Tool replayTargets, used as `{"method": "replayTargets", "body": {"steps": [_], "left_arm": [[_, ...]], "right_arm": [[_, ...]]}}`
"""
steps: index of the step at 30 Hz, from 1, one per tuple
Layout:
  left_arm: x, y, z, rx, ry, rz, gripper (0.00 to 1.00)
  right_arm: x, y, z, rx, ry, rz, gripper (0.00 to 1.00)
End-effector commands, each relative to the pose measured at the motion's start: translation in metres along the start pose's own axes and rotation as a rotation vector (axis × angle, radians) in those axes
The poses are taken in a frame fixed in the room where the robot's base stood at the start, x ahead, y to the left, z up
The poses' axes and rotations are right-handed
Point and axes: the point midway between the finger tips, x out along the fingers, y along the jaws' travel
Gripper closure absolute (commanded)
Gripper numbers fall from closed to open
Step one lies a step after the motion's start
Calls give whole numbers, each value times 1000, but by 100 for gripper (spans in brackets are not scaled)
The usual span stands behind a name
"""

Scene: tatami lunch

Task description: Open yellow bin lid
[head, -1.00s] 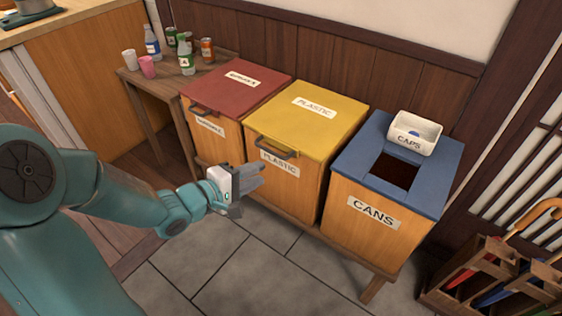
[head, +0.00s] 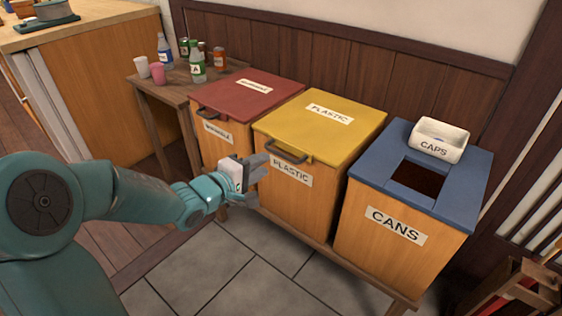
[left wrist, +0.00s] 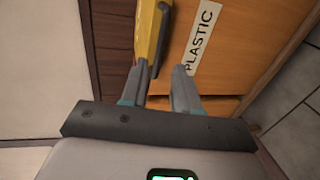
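The yellow lid (head: 322,122) lies closed on the wooden PLASTIC bin (head: 297,203), with a dark bar handle (head: 287,152) at its front edge. My left gripper (head: 262,168) is just left of the handle, in front of the bin. In the left wrist view the two fingers (left wrist: 163,80) are apart with nothing between them. The yellow lid edge (left wrist: 147,38) and the dark handle (left wrist: 164,38) are ahead of the fingertips there. I cannot tell whether a finger touches the lid. My right gripper is not in view.
A red-lidded bin (head: 247,95) stands to the left, and a blue-topped CANS bin (head: 452,190) to the right with a white CAPS box (head: 438,139) on it. A side table (head: 170,92) holds bottles, cans and cups. Tiled floor (head: 220,265) in front is clear.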

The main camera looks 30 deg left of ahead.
Motion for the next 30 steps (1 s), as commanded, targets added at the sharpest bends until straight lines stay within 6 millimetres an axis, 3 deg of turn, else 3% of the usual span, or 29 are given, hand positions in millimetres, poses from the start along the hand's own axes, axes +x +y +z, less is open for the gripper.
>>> {"method": "replayTargets", "body": {"steps": [3,9,15,23,24,27,30], "left_arm": [[31,-4,2,1,-7,1,70],[68,-3,2,0,-4,1,70],[84,0,1,1,-3,0,70],[86,0,1,0,-2,-1,70],[85,0,1,0,-2,-1,73],[85,0,1,0,-2,-1,100],[85,0,1,0,-2,-1,100]], "right_arm": [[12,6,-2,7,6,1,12],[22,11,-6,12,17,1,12],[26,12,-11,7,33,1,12],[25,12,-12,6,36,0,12],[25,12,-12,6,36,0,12],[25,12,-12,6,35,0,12],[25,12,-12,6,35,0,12]]}}
